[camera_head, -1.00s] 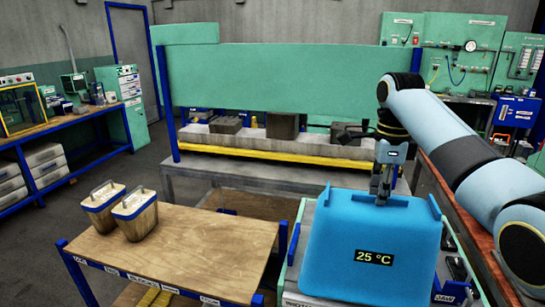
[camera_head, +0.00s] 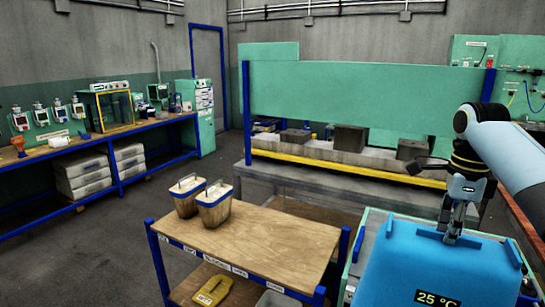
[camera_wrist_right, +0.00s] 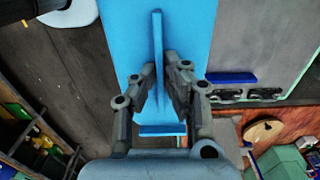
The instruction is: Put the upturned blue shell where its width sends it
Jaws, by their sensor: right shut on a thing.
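The blue shell (camera_head: 435,270) is a large tapered box with a "25 °C" display on its front, at the lower right of the head view. Its lower part is cut off by the frame. It also fills the upper middle of the right wrist view (camera_wrist_right: 135,50), with an upright rib (camera_wrist_right: 158,50) on its face. My right gripper (camera_head: 451,238) comes down onto the shell's top. In the wrist view its fingers (camera_wrist_right: 160,85) stand on both sides of the rib, shut on it. My left gripper is not in view.
A wooden-topped cart (camera_head: 260,245) with two handled tubs (camera_head: 214,207) stands left of the shell. A pale green trolley edge (camera_head: 372,225) shows beside the shell. Behind is a bench with a yellow edge (camera_head: 330,167) and several grey blocks under a green panel (camera_head: 350,90). Open floor lies left.

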